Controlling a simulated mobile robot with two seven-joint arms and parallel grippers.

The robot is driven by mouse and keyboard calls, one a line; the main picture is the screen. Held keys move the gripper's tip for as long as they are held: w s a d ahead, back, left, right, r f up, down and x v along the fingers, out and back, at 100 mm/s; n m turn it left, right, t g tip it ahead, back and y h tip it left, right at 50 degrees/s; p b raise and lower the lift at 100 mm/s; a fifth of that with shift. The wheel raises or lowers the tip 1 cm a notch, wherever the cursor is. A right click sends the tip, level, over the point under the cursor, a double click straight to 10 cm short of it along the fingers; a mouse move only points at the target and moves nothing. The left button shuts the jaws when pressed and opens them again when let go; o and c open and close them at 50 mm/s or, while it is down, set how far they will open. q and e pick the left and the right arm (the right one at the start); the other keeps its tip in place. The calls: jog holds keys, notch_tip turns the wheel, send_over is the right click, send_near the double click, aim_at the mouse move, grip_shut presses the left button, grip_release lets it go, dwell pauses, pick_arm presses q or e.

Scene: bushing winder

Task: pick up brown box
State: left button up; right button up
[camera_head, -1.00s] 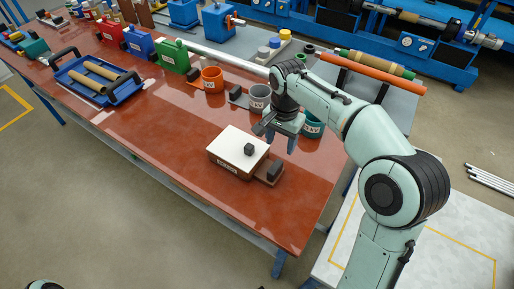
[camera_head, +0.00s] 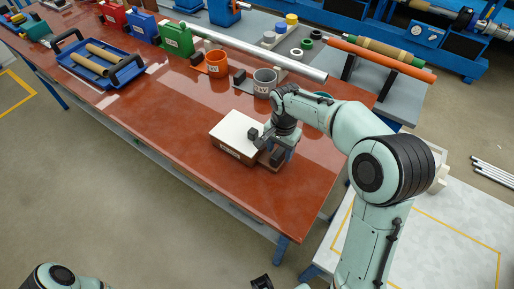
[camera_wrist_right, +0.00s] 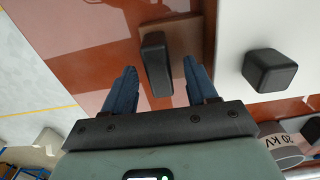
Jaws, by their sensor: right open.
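A box with brown sides and a white top (camera_head: 232,130) sits on the red-brown table. It has a label on its front and a small black block on top. The white top and block (camera_wrist_right: 270,70) show at right in the right wrist view. A flat brown piece with an upright dark block (camera_wrist_right: 156,62) adjoins the box's side. My right gripper (camera_head: 279,158) is low over this piece, beside the box. In the right wrist view, its open blue fingers (camera_wrist_right: 159,72) are on either side of the dark block. Contact cannot be told.
A grey cup (camera_head: 264,83) and an orange cup (camera_head: 217,64) stand behind the box. A green bin (camera_head: 177,40) and a blue tray (camera_head: 75,72) are farther left. The table left of the box is clear.

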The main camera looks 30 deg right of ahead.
jog(key=shift+f, duration=0.75)
grip_shut()
jog(key=shift+r, duration=0.2)
